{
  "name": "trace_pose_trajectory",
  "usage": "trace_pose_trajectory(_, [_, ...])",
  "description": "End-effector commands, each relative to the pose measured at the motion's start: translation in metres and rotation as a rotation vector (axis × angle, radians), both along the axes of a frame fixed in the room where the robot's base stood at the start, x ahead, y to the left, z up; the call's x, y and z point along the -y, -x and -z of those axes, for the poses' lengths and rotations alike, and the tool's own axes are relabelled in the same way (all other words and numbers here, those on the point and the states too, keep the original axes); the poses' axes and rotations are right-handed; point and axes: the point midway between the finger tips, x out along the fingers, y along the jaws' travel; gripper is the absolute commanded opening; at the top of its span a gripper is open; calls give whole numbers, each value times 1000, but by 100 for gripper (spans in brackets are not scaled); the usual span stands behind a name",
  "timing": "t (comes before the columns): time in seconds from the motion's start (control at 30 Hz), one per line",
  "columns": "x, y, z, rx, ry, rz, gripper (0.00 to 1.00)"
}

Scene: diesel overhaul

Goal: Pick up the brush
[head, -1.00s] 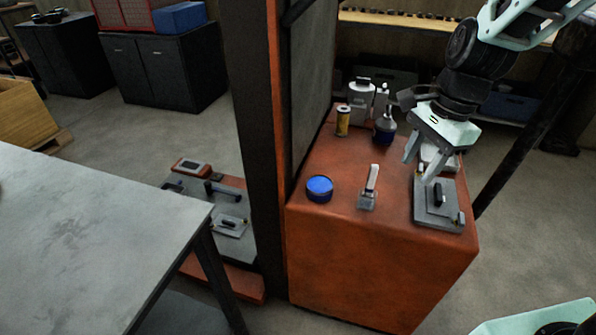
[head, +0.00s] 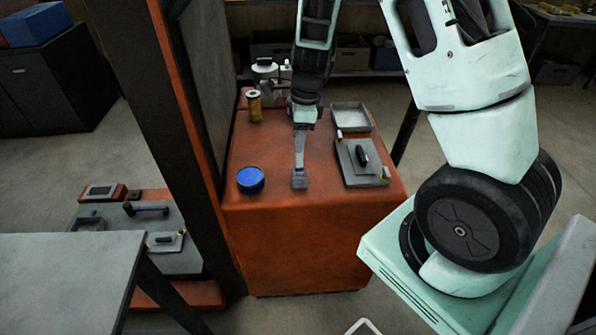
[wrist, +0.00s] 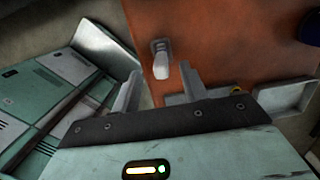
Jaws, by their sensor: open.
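The brush (head: 300,180) is on the orange-red cabinet top, with its grey head down and a pale handle rising from it. It lies to the right of the blue tin. My gripper (head: 301,132) is above and behind the brush in the head view, overlapping the upper handle. In the wrist view the brush (wrist: 161,50) appears ahead of the open fingers (wrist: 159,72), roughly between their tips. I cannot tell whether the fingers touch the handle; the jaws are apart and not closed on it.
The orange-red cabinet (head: 290,240) also holds a blue tin (head: 251,179), a yellow can (head: 254,106), a grey plate with a black handle (head: 361,160) and a shallow grey tray (head: 350,117). A dark upright panel (head: 212,70) stands close on the left. A grey table (head: 70,280) is front left.

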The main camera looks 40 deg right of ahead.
Motion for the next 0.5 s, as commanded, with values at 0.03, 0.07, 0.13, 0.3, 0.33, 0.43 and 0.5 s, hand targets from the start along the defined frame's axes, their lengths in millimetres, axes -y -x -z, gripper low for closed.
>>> trace_pose_trajectory(0.03, [0, 0, 7, -2, 0, 1, 44])
trace_pose_trajectory(0.07, [-1, 0, 9, -1, -1, 0, 44])
trace_pose_trajectory(0.13, [-1, -1, 13, -1, -1, 0, 44])
trace_pose_trajectory(0.3, [0, 0, 27, -2, -1, 1, 44])
trace_pose_trajectory(0.33, [0, 1, 32, -4, -2, 2, 44])
trace_pose_trajectory(0.43, [2, 1, 47, -4, -2, 2, 44])
trace_pose_trajectory(0.5, [0, 0, 57, -3, -1, 1, 44])
